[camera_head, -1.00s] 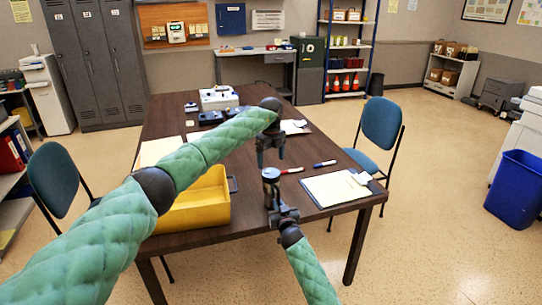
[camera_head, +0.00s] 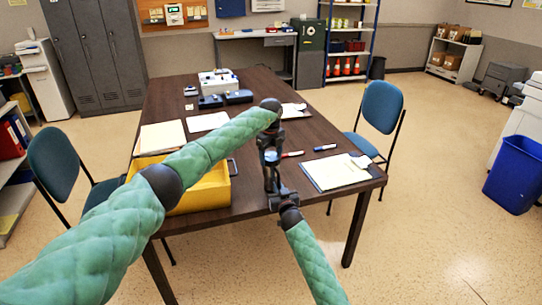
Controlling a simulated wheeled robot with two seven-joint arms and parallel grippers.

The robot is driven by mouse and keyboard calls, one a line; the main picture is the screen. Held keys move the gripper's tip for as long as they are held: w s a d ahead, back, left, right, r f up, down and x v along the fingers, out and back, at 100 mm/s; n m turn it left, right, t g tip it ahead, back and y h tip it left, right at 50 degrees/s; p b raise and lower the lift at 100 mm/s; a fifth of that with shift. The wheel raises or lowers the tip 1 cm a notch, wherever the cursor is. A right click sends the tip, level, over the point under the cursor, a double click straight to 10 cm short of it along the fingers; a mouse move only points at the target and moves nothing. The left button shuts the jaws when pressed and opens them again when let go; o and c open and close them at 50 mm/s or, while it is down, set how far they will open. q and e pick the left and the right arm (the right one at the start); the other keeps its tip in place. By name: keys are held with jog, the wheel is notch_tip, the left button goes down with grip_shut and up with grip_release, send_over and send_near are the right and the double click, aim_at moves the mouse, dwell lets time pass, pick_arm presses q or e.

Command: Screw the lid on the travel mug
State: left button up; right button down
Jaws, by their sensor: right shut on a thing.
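The travel mug (camera_head: 270,178) is a dark, narrow upright shape above the near edge of the brown table. My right gripper (camera_head: 275,196) is shut on it, low on its body. My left gripper (camera_head: 269,156) points down right over the mug's top, its fingers at the height of the bluish lid area. The fingers overlap the lid, so I cannot tell whether they are open, shut or touching it. I cannot make out how the lid sits on the mug.
A yellow bin (camera_head: 205,192) stands on the table at the left, partly behind my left arm. A clipboard (camera_head: 334,172), a red marker (camera_head: 292,154) and a blue marker (camera_head: 325,148) lie to the right. Blue chairs (camera_head: 381,107) stand on both sides.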

pick_arm(q)
jog(key=shift+c, duration=1.2)
jog(key=m, duration=0.4)
jog(key=shift+m, duration=0.4)
jog(key=m, duration=0.8)
jog(key=shift+m, duration=0.3)
jog(key=m, duration=0.5)
jog(key=o, duration=1.2)
jog(key=shift+c, duration=0.2)
notch_tip(320, 180, up, 12)
jog(key=shift+a, duration=0.1)
